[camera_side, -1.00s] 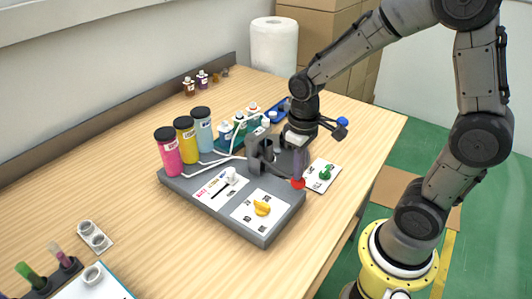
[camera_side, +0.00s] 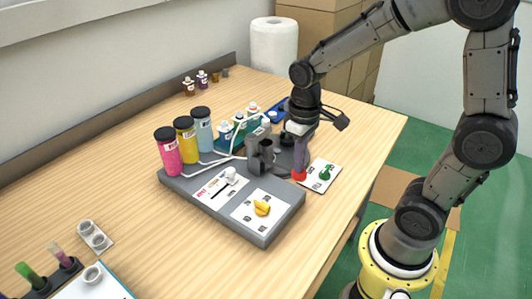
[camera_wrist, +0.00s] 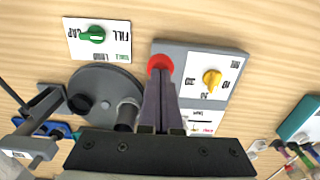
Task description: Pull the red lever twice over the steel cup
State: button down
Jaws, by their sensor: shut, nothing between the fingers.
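The red lever's round knob (camera_side: 299,176) is at the right end of the grey dispenser base (camera_side: 225,207). My gripper (camera_side: 303,160) points down with its fingers shut, tips at or just above the knob. In the wrist view the shut fingertips (camera_wrist: 160,82) overlap the edge of the red knob (camera_wrist: 160,63), with nothing between them. I cannot tell whether they touch it. Dark grey cylinders (camera_side: 265,147) stand by the dispenser's round plate. In the wrist view a grey cylinder (camera_wrist: 126,114) sits on that plate (camera_wrist: 98,82), partly hidden by my gripper. I cannot tell which is the steel cup.
A yellow dial (camera_side: 262,208) and white slider (camera_side: 230,175) are on the base. A green-knob card (camera_side: 324,175) lies right. Pink (camera_side: 168,154), yellow (camera_side: 187,142) and blue (camera_side: 202,130) bottles stand behind. A small cup holder (camera_side: 94,238) is front left.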

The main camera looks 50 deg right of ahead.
jog(key=shift+r, duration=3)
jog(key=shift+f, duration=1.6)
jog(key=shift+f, duration=0.1)
dwell(0.3)
jog(key=shift+f, duration=2.95)
jog(key=shift+r, duration=4.65)
